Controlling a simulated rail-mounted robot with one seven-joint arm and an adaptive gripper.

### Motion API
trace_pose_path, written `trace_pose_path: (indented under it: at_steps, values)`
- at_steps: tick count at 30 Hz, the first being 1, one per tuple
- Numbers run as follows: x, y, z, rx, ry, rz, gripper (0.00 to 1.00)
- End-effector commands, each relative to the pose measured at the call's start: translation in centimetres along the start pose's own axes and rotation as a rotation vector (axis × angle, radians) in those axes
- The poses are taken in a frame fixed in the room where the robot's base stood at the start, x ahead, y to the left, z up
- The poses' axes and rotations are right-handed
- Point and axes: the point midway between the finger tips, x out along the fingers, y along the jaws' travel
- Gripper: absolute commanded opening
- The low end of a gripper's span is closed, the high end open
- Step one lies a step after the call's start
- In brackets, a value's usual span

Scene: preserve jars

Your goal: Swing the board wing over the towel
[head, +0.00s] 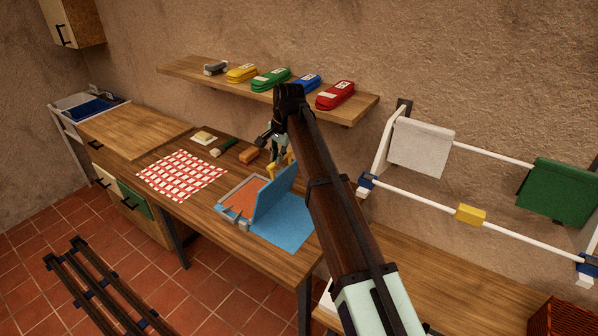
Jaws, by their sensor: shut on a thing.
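A blue folding board (289,222) lies on the wooden table. Its blue board wing (272,194) stands raised and steeply tilted, apart from the flat part. An orange cloth with grey edges, seemingly the towel (240,198), lies flat just left of the wing and is partly hidden by it. My gripper (281,156) is at the top back of the wing, shut on what looks like its yellow grip. The contact is small and partly hidden by the wing and my arm.
A red-and-white checked cloth (182,176) lies left of the board. A shelf (356,106) with coloured cases is above. A rail rack (419,207) with hung cloths is at right.

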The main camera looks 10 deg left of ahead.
Motion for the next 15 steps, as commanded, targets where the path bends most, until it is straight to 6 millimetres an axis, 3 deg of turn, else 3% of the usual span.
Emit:
trace_pose_path:
  at_steps: [1,15]
  values:
    - [2.0,-1.7,0.4,-0.012,-0.016,0.005,0.00]
    - [4.3,-11.0,0.9,-0.014,-0.018,0.071,0.00]
